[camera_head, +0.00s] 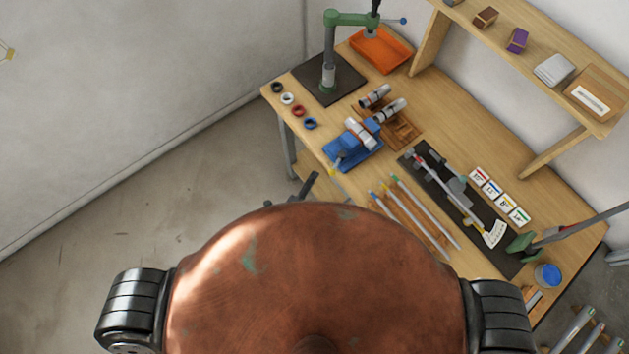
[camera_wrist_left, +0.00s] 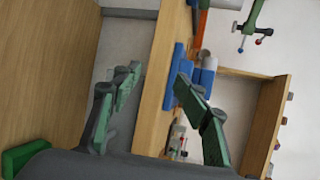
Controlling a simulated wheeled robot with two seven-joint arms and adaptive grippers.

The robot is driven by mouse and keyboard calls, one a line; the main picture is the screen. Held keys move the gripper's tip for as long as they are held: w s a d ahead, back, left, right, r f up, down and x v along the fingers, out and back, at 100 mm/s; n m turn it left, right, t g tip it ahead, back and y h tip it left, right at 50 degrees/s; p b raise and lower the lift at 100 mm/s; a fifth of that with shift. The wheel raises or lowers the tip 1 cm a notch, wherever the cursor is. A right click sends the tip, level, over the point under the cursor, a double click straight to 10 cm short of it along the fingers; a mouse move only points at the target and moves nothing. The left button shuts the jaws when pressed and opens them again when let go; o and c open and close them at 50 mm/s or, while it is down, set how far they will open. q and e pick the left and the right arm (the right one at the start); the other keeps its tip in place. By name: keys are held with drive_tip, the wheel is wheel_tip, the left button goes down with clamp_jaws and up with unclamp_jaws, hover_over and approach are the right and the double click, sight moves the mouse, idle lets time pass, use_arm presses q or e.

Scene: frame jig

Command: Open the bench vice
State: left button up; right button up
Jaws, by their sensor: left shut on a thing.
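The blue bench vice (camera_head: 345,150) stands at the bench's front edge in the head view, with a pale cylinder lying across its top. Its thin handle (camera_head: 334,169), with a yellow end, sticks out toward the front. The dark fingers of my left gripper (camera_head: 310,186) show just in front of the vice, mostly hidden behind my own body. The left wrist view shows its green-padded fingers (camera_wrist_left: 158,72) near the blue vice (camera_wrist_left: 181,58). The gripper is shut on what I take for the handle, though the contact is not clear. My right gripper is not in view.
The wooden bench (camera_head: 465,115) also holds a drill-press-like stand (camera_head: 329,75), an orange tray (camera_head: 380,50), coloured rings and a dark jig mat (camera_head: 425,165). Several rods (camera_head: 425,210) lie right of the vice. A shelf (camera_head: 560,55) rises behind. Open floor lies left.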

use_arm(q)
drive_tip(key=s+a+r+p, duration=0.1)
drive_tip(key=s+a+r, duration=0.1)
drive_tip(key=a, duration=0.3)
drive_tip(key=shift+s+a+r, duration=0.15)
drive_tip(key=shift+s+r, duration=0.15)
drive_tip(key=shift+s, duration=0.6)
idle(0.5)
drive_tip(key=v, duration=1.2)
drive_tip(key=shift+w+a, duration=0.1)
